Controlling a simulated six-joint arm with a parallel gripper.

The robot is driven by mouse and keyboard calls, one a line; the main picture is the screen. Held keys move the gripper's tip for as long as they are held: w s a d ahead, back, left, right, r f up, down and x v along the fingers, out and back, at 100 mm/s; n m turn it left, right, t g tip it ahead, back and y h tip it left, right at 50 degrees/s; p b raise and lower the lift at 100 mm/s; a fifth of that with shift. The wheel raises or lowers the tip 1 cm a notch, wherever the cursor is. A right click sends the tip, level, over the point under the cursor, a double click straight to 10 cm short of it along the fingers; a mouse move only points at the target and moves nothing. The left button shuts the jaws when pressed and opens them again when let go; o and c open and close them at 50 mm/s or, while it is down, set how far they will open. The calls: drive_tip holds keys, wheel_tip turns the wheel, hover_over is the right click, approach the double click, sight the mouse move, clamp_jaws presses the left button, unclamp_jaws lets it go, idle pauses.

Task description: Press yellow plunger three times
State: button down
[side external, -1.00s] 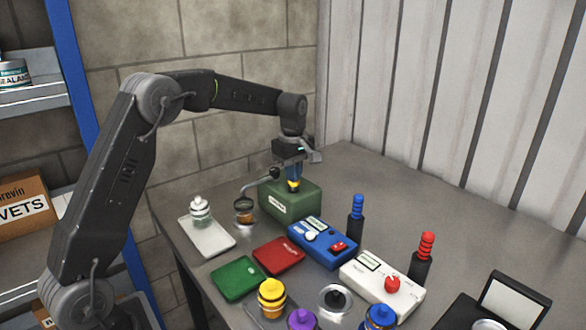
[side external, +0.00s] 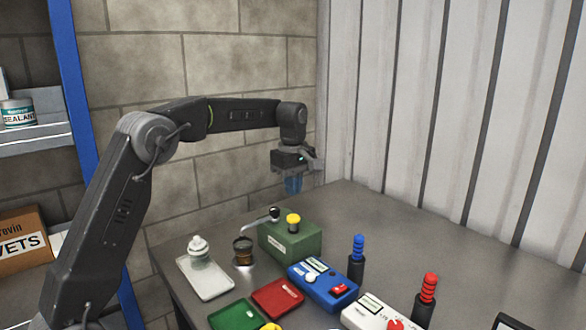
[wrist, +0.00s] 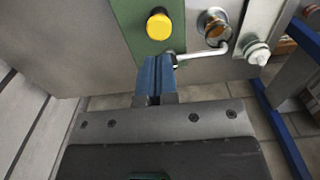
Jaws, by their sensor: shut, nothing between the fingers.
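The yellow plunger (side external: 293,219) sticks up from the top of a green box (side external: 292,243) at the back of the table. It stands raised and uncovered. In the wrist view the yellow plunger (wrist: 159,26) shows as a round cap on the green box (wrist: 133,22). My gripper (side external: 293,186) hangs above the plunger with clear space between them. Its blue fingers are shut and empty. In the wrist view my gripper (wrist: 155,64) lies just below the plunger in the picture.
A white tray with a bottle (side external: 198,250) stands left. A blue switch box (side external: 322,281) and red pad (side external: 277,298) are in front. Walls stand close behind.

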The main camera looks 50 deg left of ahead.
sight(291, 216)
wheel_tip(291, 216, up, 5)
drive_tip(key=shift+r, duration=0.1)
idle(2.6)
drive_tip(key=shift+s+a+f+m+t+y, duration=0.15)
drive_tip(key=shift+m+t+y, duration=0.2)
drive_tip(key=shift+m+t, duration=1)
drive_tip(key=shift+w+f+m+t+y, duration=0.1)
drive_tip(key=shift+m+t+y, duration=0.2)
drive_tip(key=shift+m+t, duration=1)
drive_tip(key=shift+s+a+f+m+t+y, duration=0.15)
drive_tip(key=shift+m+t+y, duration=0.4)
drive_tip(key=shift+t, duration=1.3)
drive_tip(key=shift+w, duration=0.1)
drive_tip(key=shift+f+h, duration=0.15)
drive_tip(key=shift+h, duration=0.15)
drive_tip(key=shift+f, duration=4.3)
drive_tip(key=shift+d+f, duration=0.1)
